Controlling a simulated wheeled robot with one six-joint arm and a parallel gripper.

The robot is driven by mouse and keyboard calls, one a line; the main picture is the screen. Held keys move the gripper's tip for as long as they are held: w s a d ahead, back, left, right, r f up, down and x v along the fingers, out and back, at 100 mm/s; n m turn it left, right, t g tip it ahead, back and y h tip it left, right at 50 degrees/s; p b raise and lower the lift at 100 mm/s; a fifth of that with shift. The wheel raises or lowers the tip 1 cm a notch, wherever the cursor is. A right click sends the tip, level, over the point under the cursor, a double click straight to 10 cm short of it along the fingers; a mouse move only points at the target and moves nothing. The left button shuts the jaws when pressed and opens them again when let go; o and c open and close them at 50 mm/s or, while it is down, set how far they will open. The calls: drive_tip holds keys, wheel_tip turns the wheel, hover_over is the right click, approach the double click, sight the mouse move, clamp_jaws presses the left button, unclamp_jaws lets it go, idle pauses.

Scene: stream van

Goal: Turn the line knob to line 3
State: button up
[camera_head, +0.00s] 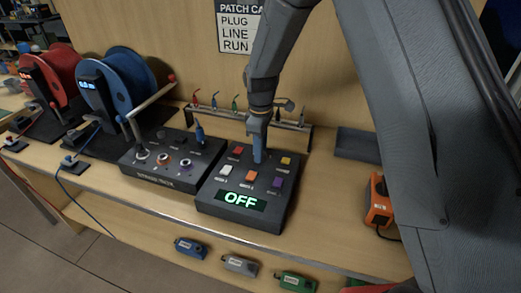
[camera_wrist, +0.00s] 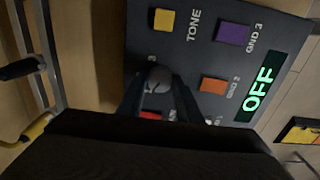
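The dark control box (camera_head: 216,208) stands on the wooden counter, with a green display (camera_head: 240,200) that reads OFF. The display also shows in the wrist view (camera_wrist: 260,87). A round grey knob (camera_wrist: 158,78) on the box's face sits between my fingertips; its pointer and most of its scale are hidden, with a 3 visible beside it. My gripper (camera_wrist: 158,85) is down at the box, its fingers on both sides of the knob with no clear gap. In the head view my gripper (camera_head: 260,150) covers the knob.
Colored buttons surround the knob, among them yellow (camera_wrist: 165,19), purple (camera_wrist: 232,33) and orange (camera_wrist: 213,85). A stage box (camera_head: 165,170) with jacks stands left of the control box. Behind is a rack (camera_head: 225,113) of colored plugs. An orange device (camera_head: 379,205) lies to the right.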

drive_tip(key=c, duration=0.4)
drive_tip(key=m, duration=0.5)
drive_tip(key=shift+m, duration=0.3)
drive_tip(key=m, duration=1.2)
drive_tip(key=shift+m, duration=0.4)
drive_tip(key=m, duration=0.5)
drive_tip(key=shift+m, duration=0.4)
